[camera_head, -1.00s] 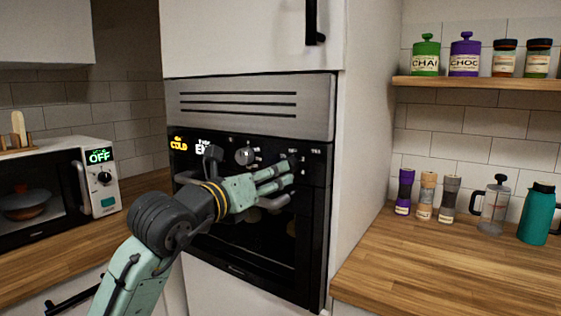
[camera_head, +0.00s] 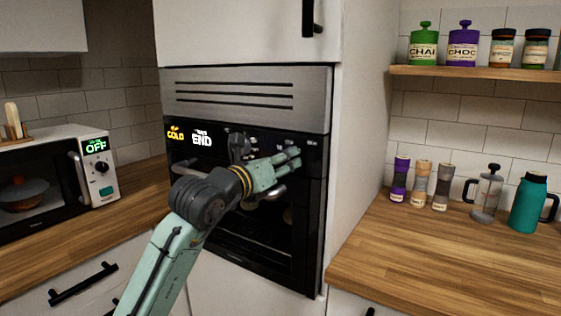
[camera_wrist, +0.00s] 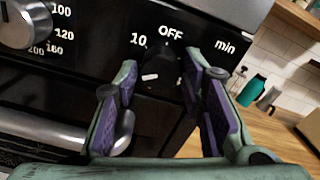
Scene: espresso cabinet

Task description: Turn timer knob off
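The timer knob (camera_wrist: 163,70) is small and black with a white pointer mark, on the oven's black control panel. Its mark points down and left, away from the OFF label above it; "10" and "min" are printed on either side. My gripper (camera_wrist: 166,66) is open in the wrist view, its purple-padded fingers on either side of the knob. I cannot tell if a finger touches it. In the head view my gripper (camera_head: 289,160) reaches the panel's right part and hides the knob. The oven display reads COLD and END (camera_head: 202,139).
A silver temperature knob (camera_wrist: 26,24) is left of the timer knob. The oven handle (camera_wrist: 45,128) runs below the panel. The microwave (camera_head: 98,170) stands at left. Spice mills (camera_head: 420,184), a French press (camera_head: 485,196) and a teal jug (camera_head: 529,205) stand on the right counter.

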